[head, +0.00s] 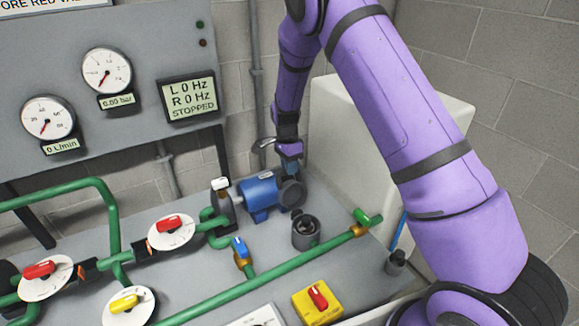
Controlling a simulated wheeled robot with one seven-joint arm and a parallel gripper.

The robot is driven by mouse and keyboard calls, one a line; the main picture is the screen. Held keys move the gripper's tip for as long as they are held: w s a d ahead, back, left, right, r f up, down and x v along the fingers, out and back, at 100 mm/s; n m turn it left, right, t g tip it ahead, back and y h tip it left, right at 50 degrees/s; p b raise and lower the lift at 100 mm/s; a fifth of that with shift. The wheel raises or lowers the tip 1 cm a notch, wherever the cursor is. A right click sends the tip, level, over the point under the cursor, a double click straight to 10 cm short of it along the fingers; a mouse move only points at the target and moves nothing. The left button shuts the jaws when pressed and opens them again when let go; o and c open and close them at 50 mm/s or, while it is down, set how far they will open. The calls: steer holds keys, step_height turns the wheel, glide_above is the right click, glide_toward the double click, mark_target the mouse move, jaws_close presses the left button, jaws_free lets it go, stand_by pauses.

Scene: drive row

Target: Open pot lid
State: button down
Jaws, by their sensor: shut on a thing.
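The pot (306,238) is a small dark grey cylinder standing upright on the grey bench, right of the blue motor. Its top shows a rim with a dark inside and looks uncovered. My gripper (290,166) is above and slightly left of the pot, at the motor's right end, pointing down. It is shut on a dark round piece (292,193) that looks like the pot lid. This piece overlaps the motor's end in the picture, so whether they touch is unclear. The fingertips are small and partly hidden.
The blue motor (260,194) stands close left of my gripper. Green pipes (199,308) with a blue-handled valve (240,248) run in front of the pot. A yellow switch box (316,303) is nearer. A white tank (350,140) stands behind, and a gauge panel (150,60) at left.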

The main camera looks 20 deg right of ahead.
mark_target(295, 182)
steer(key=shift+s, duration=0.1)
steer(key=shift+s+d+r+t, duration=0.15)
steer(key=shift+s+r+t, duration=0.15)
steer(key=shift+s+t, duration=0.25)
steer(key=shift+s+d+r, duration=0.15)
steer(key=shift+s+r, duration=0.05)
steer(key=shift+s, duration=0.65)
steer(key=c, duration=1.1)
jaws_free()
steer(key=shift+o, duration=0.2)
step_height(295, 182, up, 11)
steer(key=shift+w, duration=0.2)
